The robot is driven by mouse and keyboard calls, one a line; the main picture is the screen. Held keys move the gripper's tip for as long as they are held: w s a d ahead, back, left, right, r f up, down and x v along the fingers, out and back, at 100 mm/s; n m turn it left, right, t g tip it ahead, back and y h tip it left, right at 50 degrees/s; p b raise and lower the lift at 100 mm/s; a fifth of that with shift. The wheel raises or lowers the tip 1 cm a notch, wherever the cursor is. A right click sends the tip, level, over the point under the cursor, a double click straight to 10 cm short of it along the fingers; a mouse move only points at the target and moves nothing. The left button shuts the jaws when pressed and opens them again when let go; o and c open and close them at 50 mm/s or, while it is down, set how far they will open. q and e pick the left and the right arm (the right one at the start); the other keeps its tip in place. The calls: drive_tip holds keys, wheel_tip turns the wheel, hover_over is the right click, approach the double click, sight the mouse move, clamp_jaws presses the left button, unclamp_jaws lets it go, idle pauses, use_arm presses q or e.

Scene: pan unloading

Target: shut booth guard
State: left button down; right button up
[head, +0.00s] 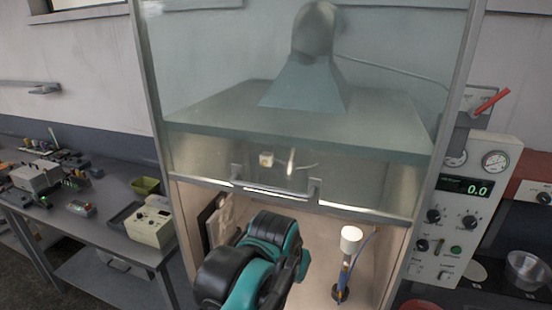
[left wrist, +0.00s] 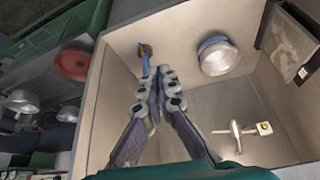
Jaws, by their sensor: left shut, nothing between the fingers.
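The booth guard is a clear glass pane (head: 215,65) in a metal frame across the booth front. Its lower edge carries a horizontal bar handle (head: 272,192). The guard stands raised, and the booth opening below the handle is uncovered. My black and teal left arm reaches up to this opening, below the handle. In the head view its fingers are hidden behind the arm. In the left wrist view my left gripper (left wrist: 163,75) is shut and empty, with the booth's pale interior (left wrist: 195,95) behind it. My right gripper is in neither view.
Inside the booth are a blue upright tool (left wrist: 146,58), a round metal-rimmed fixture (left wrist: 215,55) and a valve-like fitting (left wrist: 235,132). A control panel (head: 470,210) stands at right, with a metal pan (head: 528,268) near it. A cluttered bench (head: 90,205) stands at left.

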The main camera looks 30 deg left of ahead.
use_arm(q)
drive_tip(key=w+a+r+n+g+p, duration=0.1)
drive_tip(key=w+a+r+p, duration=0.15)
drive_tip(key=r+p, duration=0.6)
drive_tip(key=w+a+r+g+p, duration=0.1)
drive_tip(key=a+r+p, duration=0.3)
drive_tip(key=r, duration=1)
drive_tip(key=w+a+r+n+g+p, duration=0.1)
drive_tip(key=a+r+p, duration=0.2)
drive_tip(key=r+p, duration=0.65)
drive_tip(key=b, duration=0.1)
approach(274, 189)
drive_tip(key=f, duration=0.1)
drive_tip(key=w+f, duration=0.1)
drive_tip(key=f, duration=0.1)
drive_tip(key=w+f, duration=0.1)
drive_tip(key=f, duration=0.1)
drive_tip(key=shift+w+a, duration=0.15)
drive_tip(key=shift+a, duration=0.15)
drive_tip(key=shift+s+f, duration=0.25)
drive_tip(key=shift+f, duration=0.45)
wheel_tip(274, 189, down, 48)
drive_tip(key=b, duration=3.1)
drive_tip(key=shift+b, duration=0.3)
drive_tip(key=shift+d+r, duration=0.1)
drive_tip(key=shift+r, duration=0.15)
